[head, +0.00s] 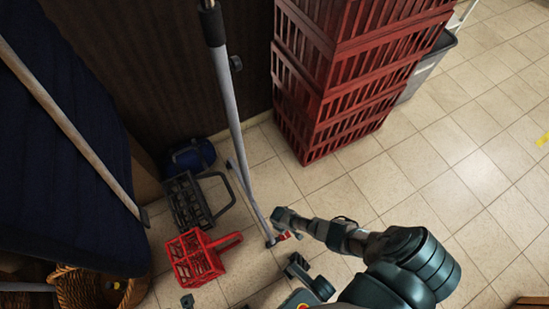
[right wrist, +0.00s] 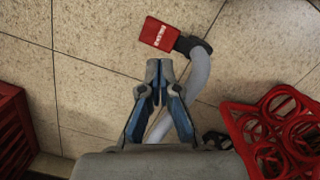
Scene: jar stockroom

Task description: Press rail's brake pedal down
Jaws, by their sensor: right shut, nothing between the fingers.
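The rail (head: 228,100) is a grey tube with a black grip at its top end, running down to the floor in the head view. Its brake pedal (head: 283,237) is a small red plate near the rail's foot. In the right wrist view the red pedal (right wrist: 160,34) bears white lettering and joins the curved grey tube (right wrist: 196,75) through a black piece. My right gripper (head: 283,217) is over the pedal area; in the wrist view its fingertips (right wrist: 160,76) are shut and empty, just below the pedal in the picture. Contact cannot be told.
Stacked red crates (head: 330,100) stand behind the pedal. A red bottle carrier (head: 196,262), a dark carrier (head: 188,205) and a blue bag (head: 188,156) sit left of the rail. A wicker basket (head: 85,285) is at lower left.

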